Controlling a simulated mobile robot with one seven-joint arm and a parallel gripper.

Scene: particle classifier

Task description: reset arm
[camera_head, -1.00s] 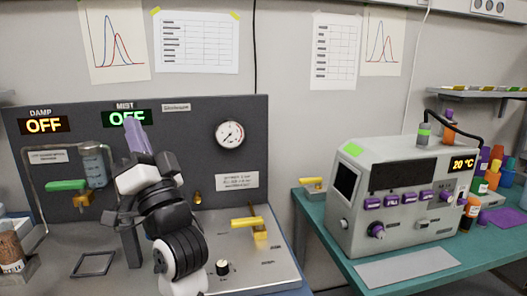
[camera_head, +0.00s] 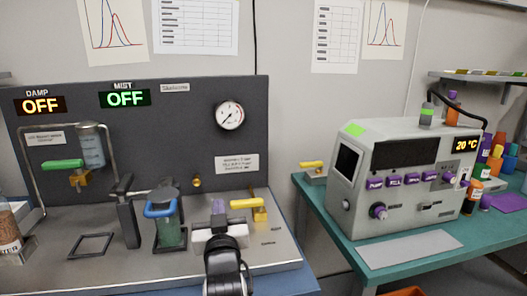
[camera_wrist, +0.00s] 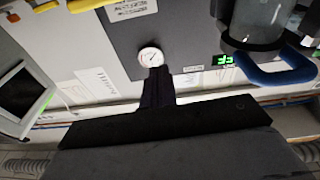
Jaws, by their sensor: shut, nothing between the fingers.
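My gripper (camera_head: 219,208) is low in front of the dark panel, at the lower middle of the head view, between the blue-handled jar and the right yellow lever. Its fingers are together with nothing between them. In the wrist view the dark shut fingers (camera_wrist: 157,90) point up the picture toward the round gauge. My arm runs down to the bottom edge of the head view and covers part of the bench front.
A jar with a blue handle (camera_head: 160,208) stands close left of my gripper. A yellow lever (camera_head: 247,203) is close on the right. A green lever (camera_head: 63,164), a gauge (camera_head: 229,115) and OFF displays (camera_head: 125,98) are on the left station. A grey machine (camera_head: 408,180) stands on the right table.

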